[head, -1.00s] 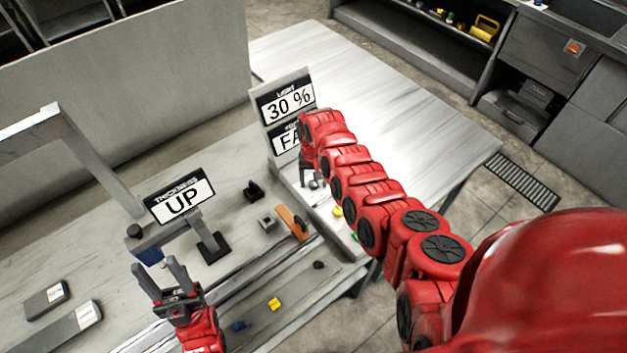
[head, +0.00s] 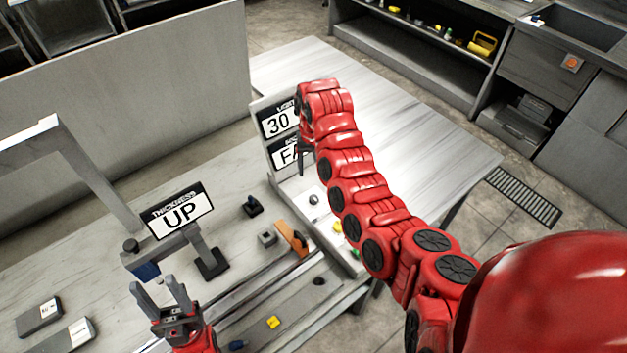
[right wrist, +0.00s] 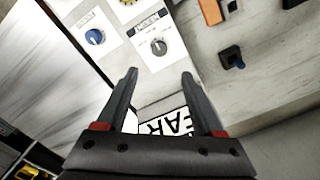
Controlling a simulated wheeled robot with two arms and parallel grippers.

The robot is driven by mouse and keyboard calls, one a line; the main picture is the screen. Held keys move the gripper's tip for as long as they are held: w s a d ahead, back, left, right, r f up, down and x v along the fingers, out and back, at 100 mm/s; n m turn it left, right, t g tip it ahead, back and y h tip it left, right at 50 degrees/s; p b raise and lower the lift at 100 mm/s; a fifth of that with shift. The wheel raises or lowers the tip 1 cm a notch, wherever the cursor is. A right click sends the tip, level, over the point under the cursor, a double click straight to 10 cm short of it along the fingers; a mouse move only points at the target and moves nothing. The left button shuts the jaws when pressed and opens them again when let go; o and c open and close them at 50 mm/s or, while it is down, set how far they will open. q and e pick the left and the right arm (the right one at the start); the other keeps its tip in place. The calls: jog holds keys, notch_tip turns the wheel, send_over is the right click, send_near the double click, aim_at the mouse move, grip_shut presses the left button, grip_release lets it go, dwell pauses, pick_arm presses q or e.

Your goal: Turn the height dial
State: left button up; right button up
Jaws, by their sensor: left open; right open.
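In the right wrist view a grey dial (right wrist: 158,47) lies just beyond my right gripper (right wrist: 158,76), whose fingers are apart and empty. A blue dial (right wrist: 95,36) is to its left, and part of a yellow dial (right wrist: 125,2) shows at the top edge. In the head view a dark knob (head: 314,199) stands on the panel below my right gripper, which is partly hidden by its arm. My left gripper (head: 156,285) is open and empty.
A sign reading "30" (head: 276,124) stands behind the panel, partly covered by my right arm. An orange-brown block (head: 291,238) lies left of the panel. The tabletop (head: 400,125) beyond is clear.

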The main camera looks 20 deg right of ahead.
notch_tip(320, 180, up, 4)
jog(key=shift+r, duration=0.25)
jog(key=shift+s, duration=0.1)
dwell(0.4)
